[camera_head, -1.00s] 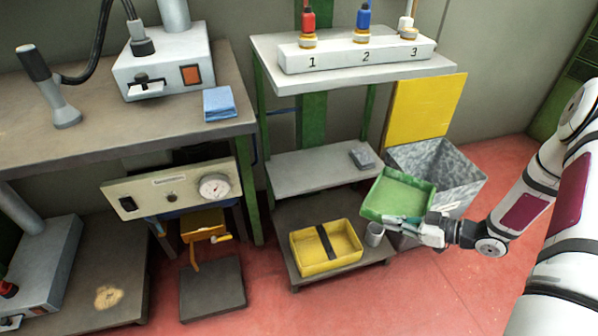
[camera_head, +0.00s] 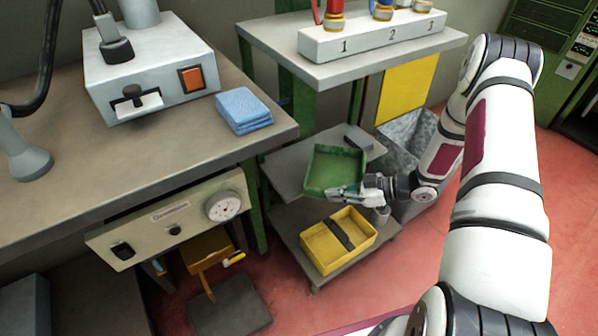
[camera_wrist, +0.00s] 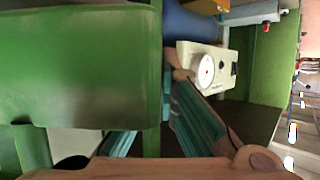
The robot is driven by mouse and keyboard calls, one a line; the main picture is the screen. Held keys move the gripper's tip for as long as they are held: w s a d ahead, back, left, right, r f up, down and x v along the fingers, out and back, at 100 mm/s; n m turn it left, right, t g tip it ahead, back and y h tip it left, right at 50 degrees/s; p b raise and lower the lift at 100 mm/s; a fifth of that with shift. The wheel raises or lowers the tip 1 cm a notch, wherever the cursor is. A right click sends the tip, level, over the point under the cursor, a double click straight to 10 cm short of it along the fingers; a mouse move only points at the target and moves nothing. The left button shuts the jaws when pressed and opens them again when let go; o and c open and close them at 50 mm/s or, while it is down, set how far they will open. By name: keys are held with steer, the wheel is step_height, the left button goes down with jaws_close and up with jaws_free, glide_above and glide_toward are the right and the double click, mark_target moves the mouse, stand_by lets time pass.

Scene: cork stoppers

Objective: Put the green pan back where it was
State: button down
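The green pan (camera_head: 335,168) is a shallow tray with raised sides. It is tilted and appears in front of and over the middle shelf of the stand (camera_head: 284,172) in the head view. My gripper (camera_head: 343,192) is shut on its near rim, at the pan's lower right. In the wrist view the pan (camera_wrist: 85,65) fills the left side, with the teal fingers of my gripper (camera_wrist: 160,125) close to its edge. I cannot tell whether the pan touches the shelf.
A yellow tray with a dark divider (camera_head: 316,252) sits on the lower shelf below the pan. The white top shelf (camera_head: 290,50) overhangs. A grey bin (camera_head: 412,128) stands right. A workbench (camera_head: 160,160) is left.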

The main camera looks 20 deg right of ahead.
mark_target(313, 176)
steer(key=w+a+b, duration=0.1)
steer(key=w, duration=0.3)
steer(key=w+a+f+b, duration=0.1)
steer(key=w+a, duration=0.1)
steer(key=w, duration=0.2)
steer(key=w+a+b, duration=0.1)
steer(key=w+a, duration=0.1)
steer(key=w, duration=0.2)
steer(key=shift+f+b, duration=0.15)
steer(key=shift+b, duration=0.15)
steer(key=shift+w+a+f+b, duration=0.15)
steer(key=shift+f+b, duration=0.35)
steer(key=shift+f, duration=0.4)
steer(key=shift+w+f+b, duration=0.1)
steer(key=shift+f+b, duration=0.4)
steer(key=shift+f, duration=0.35)
steer(key=shift+f, duration=0.15)
steer(key=c, duration=1.8)
jaws_free()
